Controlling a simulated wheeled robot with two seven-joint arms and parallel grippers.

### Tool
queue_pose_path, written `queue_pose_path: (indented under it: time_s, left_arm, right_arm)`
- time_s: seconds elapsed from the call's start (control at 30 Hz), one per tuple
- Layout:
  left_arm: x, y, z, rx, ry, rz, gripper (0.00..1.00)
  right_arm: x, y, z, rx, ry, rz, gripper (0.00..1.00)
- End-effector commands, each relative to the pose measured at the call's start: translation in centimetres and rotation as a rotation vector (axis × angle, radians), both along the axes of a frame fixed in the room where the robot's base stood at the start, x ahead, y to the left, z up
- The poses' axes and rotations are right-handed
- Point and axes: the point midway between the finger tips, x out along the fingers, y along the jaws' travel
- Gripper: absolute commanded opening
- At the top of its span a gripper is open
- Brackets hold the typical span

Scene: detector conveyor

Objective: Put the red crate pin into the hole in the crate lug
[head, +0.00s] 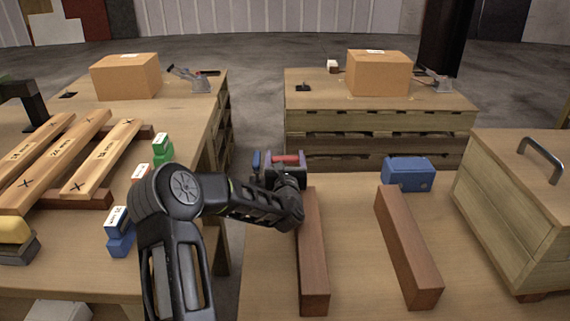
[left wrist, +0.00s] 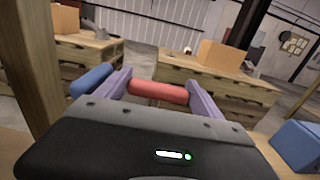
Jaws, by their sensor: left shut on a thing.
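My left gripper (head: 285,165) is shut on the red crate pin (head: 287,159), above the far end of the near table's left wooden beam. In the left wrist view the red pin (left wrist: 158,92) lies crosswise between the purple fingers. A blue rounded piece (left wrist: 92,80) shows just outside the left finger; I cannot tell whether it is joined to the pin. A wooden crate (head: 506,205) with a metal handle stands at the right of the near table. I cannot make out its lug or the hole. My right gripper is not in view.
Two brown beams lie on the near table, the right one (head: 407,248) clear of my arm. A blue block (head: 408,172) sits behind it. The left table holds planks (head: 70,155) and small coloured blocks. A wooden post (left wrist: 38,70) stands close in the left wrist view.

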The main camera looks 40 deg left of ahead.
Motion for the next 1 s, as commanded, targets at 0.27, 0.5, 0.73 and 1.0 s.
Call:
queue_pose_path:
  time_s: [0.27, 0.5, 0.73, 1.0]
  left_arm:
    - [0.0, 0.0, 0.0, 0.000, 0.000, 0.000, 0.40]
    - [0.0, 0.0, 0.0, 0.001, -0.001, 0.000, 0.34]
    - [0.0, 0.0, 1.3, 0.002, -0.002, 0.001, 0.34]
    - [0.0, 0.0, 6.3, 0.003, -0.004, 0.000, 0.34]
  right_arm:
    - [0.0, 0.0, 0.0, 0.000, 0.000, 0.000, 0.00]
    - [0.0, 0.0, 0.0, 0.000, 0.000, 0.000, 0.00]
    - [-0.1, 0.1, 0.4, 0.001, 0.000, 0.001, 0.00]
    - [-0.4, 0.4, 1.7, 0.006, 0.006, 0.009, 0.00]
